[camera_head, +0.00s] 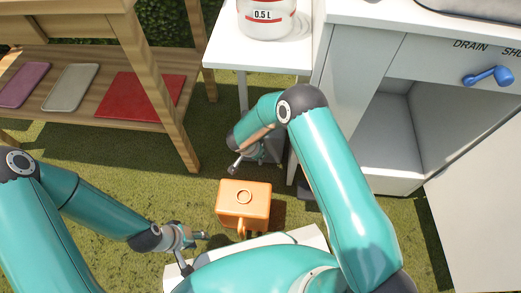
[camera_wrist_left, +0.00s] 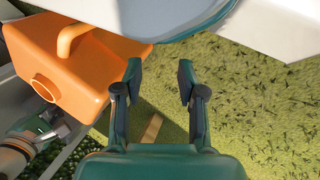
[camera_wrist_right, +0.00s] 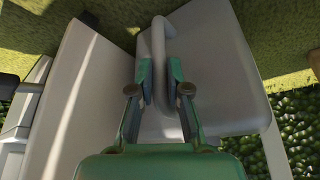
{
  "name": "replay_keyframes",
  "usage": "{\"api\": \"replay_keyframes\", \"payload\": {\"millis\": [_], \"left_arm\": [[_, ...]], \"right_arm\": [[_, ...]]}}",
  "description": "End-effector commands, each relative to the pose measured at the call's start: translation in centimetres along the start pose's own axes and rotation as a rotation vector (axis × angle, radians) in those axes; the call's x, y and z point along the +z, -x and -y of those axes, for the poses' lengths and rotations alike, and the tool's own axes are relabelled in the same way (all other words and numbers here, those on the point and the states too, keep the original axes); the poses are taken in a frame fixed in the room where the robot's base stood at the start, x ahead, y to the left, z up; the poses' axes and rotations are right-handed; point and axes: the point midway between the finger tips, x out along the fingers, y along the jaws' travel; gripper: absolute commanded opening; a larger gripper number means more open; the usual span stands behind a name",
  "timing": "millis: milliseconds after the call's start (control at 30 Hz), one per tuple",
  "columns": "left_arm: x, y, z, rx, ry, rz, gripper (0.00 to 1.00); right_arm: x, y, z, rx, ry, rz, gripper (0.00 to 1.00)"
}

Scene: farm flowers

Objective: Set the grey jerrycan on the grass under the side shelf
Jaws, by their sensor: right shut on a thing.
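The grey jerrycan (camera_wrist_right: 225,75) fills the right of the right wrist view. Its curved handle (camera_wrist_right: 160,50) passes between the fingers of my right gripper (camera_wrist_right: 159,80), which is shut on it. In the head view my right gripper (camera_head: 247,160) points down beside the white side shelf (camera_head: 222,52), near its leg; my arm hides most of the jerrycan there. Grass shows around it in the right wrist view; I cannot tell whether its base touches. My left gripper (camera_head: 194,252) is open and empty over the grass; its parted fingers show in the left wrist view (camera_wrist_left: 160,82).
An orange jerrycan (camera_head: 243,200) stands between my arms, also in the left wrist view (camera_wrist_left: 75,65). A cabinet (camera_head: 380,130) is at right, a wooden bench (camera_head: 150,65) at left. Grass is free at lower left.

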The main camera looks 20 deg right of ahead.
Motion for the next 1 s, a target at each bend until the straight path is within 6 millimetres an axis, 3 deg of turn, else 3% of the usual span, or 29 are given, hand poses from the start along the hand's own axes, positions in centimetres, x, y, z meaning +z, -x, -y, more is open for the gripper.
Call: {"api": "replay_keyframes", "payload": {"millis": [233, 267, 400, 767, 1000], "left_arm": [[0.0, 0.0, 0.0, 0.000, 0.000, 0.000, 0.40], [0.0, -0.1, 0.0, 0.000, 0.000, 0.000, 0.40], [0.0, -0.1, 0.0, 0.000, 0.000, 0.000, 0.40], [0.0, 0.1, -0.1, 0.000, 0.000, 0.000, 0.40], [0.0, 1.5, -0.5, 0.000, 0.000, 0.000, 0.40]], "right_arm": [[0.0, -0.2, 0.1, -0.005, -0.002, 0.001, 0.00], [0.3, -0.4, -0.1, 0.000, 0.000, 0.007, 0.21], [0.3, -0.4, -0.1, 0.000, 0.000, 0.006, 0.41], [0.1, 0.1, 0.0, -0.002, -0.001, 0.004, 0.41], [-0.1, 3.5, 0.0, -0.003, -0.001, 0.003, 0.41]]}}
